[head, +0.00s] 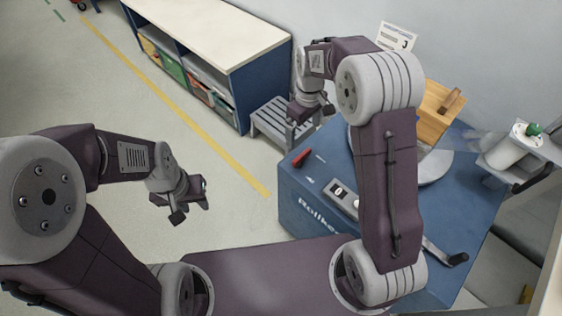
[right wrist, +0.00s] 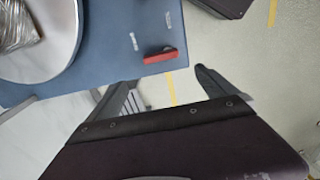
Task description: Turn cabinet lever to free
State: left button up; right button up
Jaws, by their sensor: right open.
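The red lever (head: 302,157) sits on the blue cabinet's top (head: 310,203), near its far left corner. In the right wrist view the lever (right wrist: 161,57) lies roughly level across the picture, close to the cabinet edge. Two small pale labels (right wrist: 134,41) (right wrist: 168,20) lie beside it, too small to read. My right gripper (head: 312,111) is open and empty, above and beyond that corner. Its spread fingers (right wrist: 166,86) show just below the lever in the wrist view, apart from it. My left gripper (head: 190,205) hangs over the floor at left; its jaw opening is unclear.
A grey slatted stool (head: 272,122) stands behind the cabinet, near a long shelf unit (head: 218,30). The cabinet top also carries a round grey plate (head: 436,168), a wooden block (head: 438,110) and a dark-handled crank (head: 445,252). Open floor lies left.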

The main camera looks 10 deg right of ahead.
aim_at(302, 155)
jog(key=f, duration=0.2)
jog(key=shift+s+d+f+b, duration=0.15)
jog(key=shift+s+f+b, duration=0.1)
jog(key=shift+f+b, duration=0.15)
jog(key=shift+r, duration=0.1)
notch_tip(302, 155, down, 9)
jog(key=b, duration=0.3)
pick_arm(q)
jog(key=f, duration=0.4)
jog(key=shift+d+f, duration=0.2)
jog(key=shift+f, duration=0.1)
